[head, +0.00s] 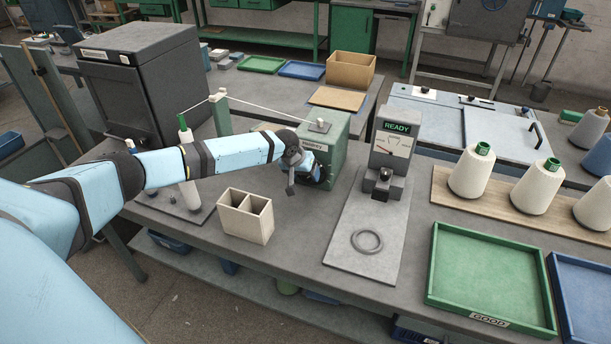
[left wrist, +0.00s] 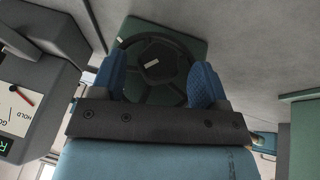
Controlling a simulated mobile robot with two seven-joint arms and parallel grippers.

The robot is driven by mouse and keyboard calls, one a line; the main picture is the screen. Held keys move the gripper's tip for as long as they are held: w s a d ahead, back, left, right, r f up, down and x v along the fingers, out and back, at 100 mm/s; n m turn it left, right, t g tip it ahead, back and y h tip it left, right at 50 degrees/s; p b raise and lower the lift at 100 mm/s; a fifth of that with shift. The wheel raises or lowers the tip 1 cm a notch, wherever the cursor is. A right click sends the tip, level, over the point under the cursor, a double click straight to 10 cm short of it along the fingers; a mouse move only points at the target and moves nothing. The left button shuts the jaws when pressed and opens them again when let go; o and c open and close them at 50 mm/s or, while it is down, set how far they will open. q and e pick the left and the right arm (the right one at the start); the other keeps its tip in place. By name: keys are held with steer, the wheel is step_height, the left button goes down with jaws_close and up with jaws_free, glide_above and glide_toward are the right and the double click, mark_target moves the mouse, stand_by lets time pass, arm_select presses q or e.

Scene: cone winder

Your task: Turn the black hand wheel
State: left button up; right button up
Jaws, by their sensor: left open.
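The black hand wheel (left wrist: 152,66) fills the upper middle of the left wrist view. It has a round rim, spokes and a dark hub with a small pale label. It sits on the green winder housing (head: 338,140), which stands on the bench in the head view. There the wheel is largely hidden behind my left gripper (head: 308,172). In the left wrist view my left gripper (left wrist: 160,74) is open, its two blue fingers apart on either side of the hub, overlapping the wheel's rim. I cannot tell whether they touch it. My right gripper is not in view.
A two-compartment box (head: 245,216) stands on the bench below my left arm. A gauge reading READY (head: 391,145) is to the right, with a grey ring (head: 367,241) before it. Yarn cones (head: 471,172) and a green tray (head: 490,272) are farther right.

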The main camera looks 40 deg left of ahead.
arm_select(q)
steer(key=shift+w+f, duration=0.25)
steer(key=shift+f, duration=0.35)
